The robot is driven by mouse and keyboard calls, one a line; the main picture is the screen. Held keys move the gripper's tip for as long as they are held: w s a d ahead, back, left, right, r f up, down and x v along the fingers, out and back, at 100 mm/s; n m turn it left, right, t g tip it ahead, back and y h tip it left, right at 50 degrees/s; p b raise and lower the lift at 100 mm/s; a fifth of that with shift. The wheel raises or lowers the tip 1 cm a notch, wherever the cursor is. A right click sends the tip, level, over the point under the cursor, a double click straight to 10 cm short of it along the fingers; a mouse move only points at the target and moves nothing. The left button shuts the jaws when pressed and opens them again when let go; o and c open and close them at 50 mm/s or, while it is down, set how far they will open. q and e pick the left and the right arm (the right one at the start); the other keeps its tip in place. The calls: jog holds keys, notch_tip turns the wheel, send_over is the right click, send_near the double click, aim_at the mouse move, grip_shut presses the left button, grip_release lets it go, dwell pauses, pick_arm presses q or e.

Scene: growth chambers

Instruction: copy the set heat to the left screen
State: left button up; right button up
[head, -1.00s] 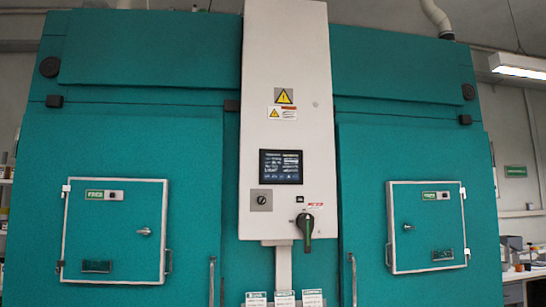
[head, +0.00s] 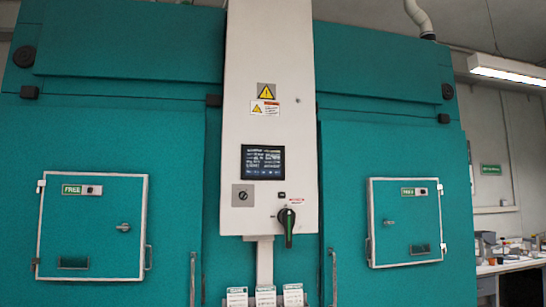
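A dark screen (head: 262,162) with small light text is set in the white control panel (head: 270,60) between two teal chambers; its figures are too small to read. The left chamber door (head: 92,228) and the right chamber door (head: 405,222) are both shut. Each carries a green "FREE" label, the left one (head: 72,190) and the right one (head: 407,191), with a small dark-and-white unit beside it. I cannot tell which of these is the left screen. Neither of my grippers is in the head view.
Below the screen are a small knob (head: 242,196) and a black-green rotary handle (head: 287,222). Several small cards (head: 265,297) stand under the panel. Vertical handles flank the panel's foot. A bench with containers (head: 505,262) stands at the right.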

dwell(0.8)
grip_shut()
dwell(1.5)
